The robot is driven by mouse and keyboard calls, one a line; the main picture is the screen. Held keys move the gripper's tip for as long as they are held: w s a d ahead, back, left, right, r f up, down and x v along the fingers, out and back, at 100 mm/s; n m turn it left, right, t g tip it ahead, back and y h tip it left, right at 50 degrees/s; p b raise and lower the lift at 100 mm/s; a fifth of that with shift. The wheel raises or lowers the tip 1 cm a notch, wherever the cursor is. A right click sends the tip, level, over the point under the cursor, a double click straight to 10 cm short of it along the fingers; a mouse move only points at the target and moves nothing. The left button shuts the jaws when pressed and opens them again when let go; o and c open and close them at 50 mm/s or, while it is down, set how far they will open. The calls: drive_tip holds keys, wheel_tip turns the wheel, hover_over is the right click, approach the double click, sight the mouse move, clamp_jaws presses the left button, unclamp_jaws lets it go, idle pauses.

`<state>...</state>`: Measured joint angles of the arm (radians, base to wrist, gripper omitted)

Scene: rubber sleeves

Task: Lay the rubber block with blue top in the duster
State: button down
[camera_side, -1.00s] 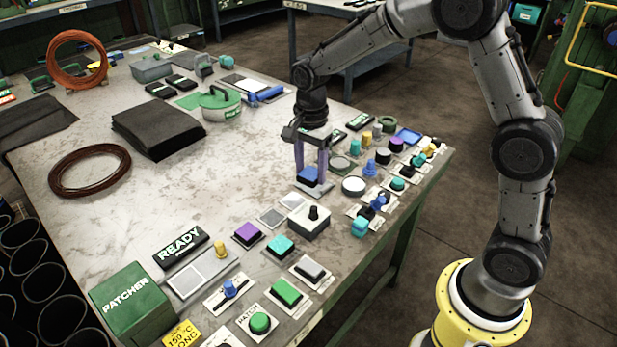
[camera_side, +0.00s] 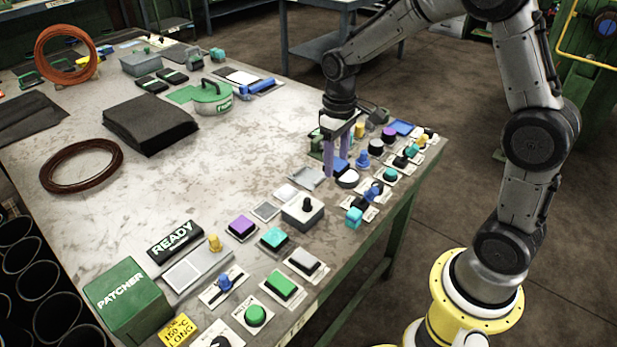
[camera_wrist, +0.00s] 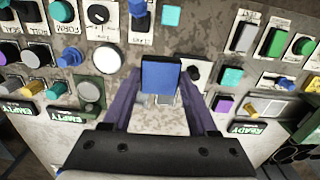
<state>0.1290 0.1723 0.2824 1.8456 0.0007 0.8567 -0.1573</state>
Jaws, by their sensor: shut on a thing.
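The rubber block with blue top (camera_side: 341,165) is between the purple fingers of my gripper (camera_side: 338,170), which is shut on it. The wrist view shows the block's blue top (camera_wrist: 161,76) between the fingertips (camera_wrist: 161,92). It appears raised above the bench, beside a bare grey plate (camera_side: 308,179). No label naming the duster is readable. A green base with a pale round disc (camera_wrist: 91,89) lies left of the block in the wrist view. I cannot tell whether this is the duster. In the side view my fingers partly hide that area.
Small buttons, knobs and panels crowd the bench's right edge around my gripper. A grey box with a black knob (camera_side: 303,213) stands in front. The bench middle is clear.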

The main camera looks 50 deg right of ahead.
drive_tip(key=shift+s+d+r, duration=0.15)
drive_tip(key=shift+s+d, duration=0.2)
drive_tip(key=shift+d, duration=0.2)
drive_tip(key=shift+s+d+r, duration=0.15)
drive_tip(key=shift+s+d, duration=0.15)
drive_tip(key=shift+d, duration=0.2)
drive_tip(key=w+d+f, duration=0.2)
drive_tip(key=w+f, duration=0.2)
drive_tip(key=w, duration=0.5)
hover_over(309, 177)
wheel_tip(309, 177, down, 6)
drive_tip(key=shift+r, duration=0.15)
drive_tip(key=shift+f, duration=1.55)
drive_tip(key=shift+f, duration=0.1)
drive_tip(key=shift+c, duration=0.9)
unclamp_jaws()
